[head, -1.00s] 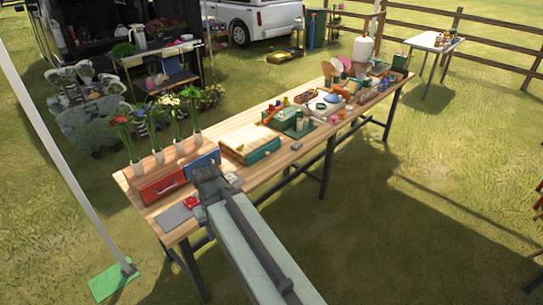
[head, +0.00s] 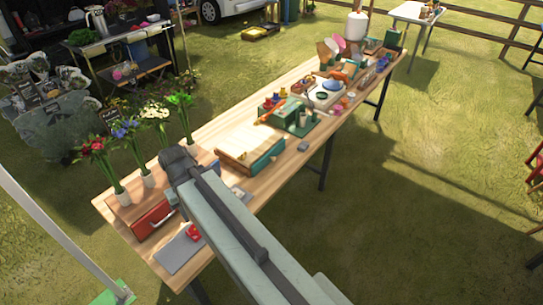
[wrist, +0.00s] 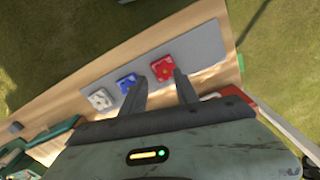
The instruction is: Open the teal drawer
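The teal drawer front (head: 267,158) is on the long side of a low wooden box on the table, right of my arm in the head view. It looks closed. A teal edge at the lower left of the wrist view (wrist: 55,130) is probably the same drawer. My gripper (wrist: 159,76) is open and empty, its two fingers apart above the table near a grey mat. It is well away from the teal drawer. In the head view my arm hides the fingers.
A grey mat (wrist: 205,45) holds red, blue and white pieces. A green caddy (head: 288,115) and several tools stand farther along the table.

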